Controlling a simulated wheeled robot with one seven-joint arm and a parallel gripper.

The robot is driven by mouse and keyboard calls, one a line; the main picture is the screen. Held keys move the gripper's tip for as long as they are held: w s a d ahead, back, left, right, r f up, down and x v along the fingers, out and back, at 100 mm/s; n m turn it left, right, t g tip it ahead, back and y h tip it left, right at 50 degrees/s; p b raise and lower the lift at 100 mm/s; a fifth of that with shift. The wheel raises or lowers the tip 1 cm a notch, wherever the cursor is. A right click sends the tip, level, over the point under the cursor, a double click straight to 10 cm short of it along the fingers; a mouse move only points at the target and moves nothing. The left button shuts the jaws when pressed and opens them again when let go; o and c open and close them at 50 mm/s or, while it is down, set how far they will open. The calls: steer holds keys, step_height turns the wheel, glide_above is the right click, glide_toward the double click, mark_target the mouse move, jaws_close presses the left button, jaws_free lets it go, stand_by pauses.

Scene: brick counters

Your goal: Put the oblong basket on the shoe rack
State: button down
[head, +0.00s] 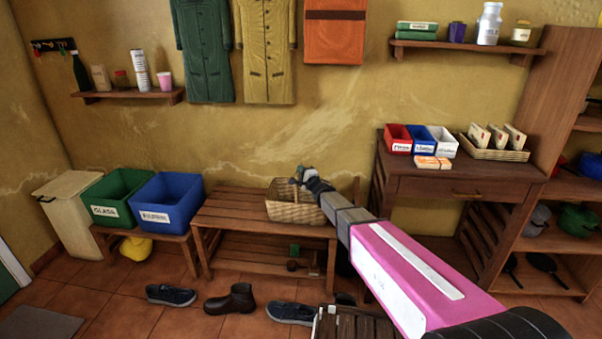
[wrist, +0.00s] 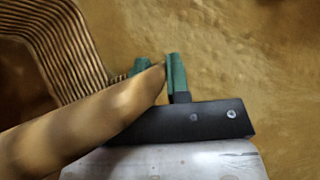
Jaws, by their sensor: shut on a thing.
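The oblong basket (head: 292,213) is light wicker and shows in the middle of the head view, at the right end of the low slatted wooden shoe rack (head: 228,209). I cannot tell whether its base rests on the top slats or hangs just above them. My gripper (head: 299,178) is at the basket's upper right rim and is shut on it. In the wrist view, my gripper (wrist: 158,68) has green fingertips, partly hidden by a blurred tan bar of the basket (wrist: 90,118). Woven ribs show at upper left.
Green (head: 111,192) and blue (head: 168,200) bins stand left of the rack. Shoes and a boot (head: 231,300) lie on the floor in front. A wooden desk (head: 462,180) with small boxes stands right. The left part of the rack's top is clear.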

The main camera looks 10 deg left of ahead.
steer(key=c, duration=1.1)
jaws_free()
steer(key=shift+f, duration=0.1)
steer(key=v, duration=1.2)
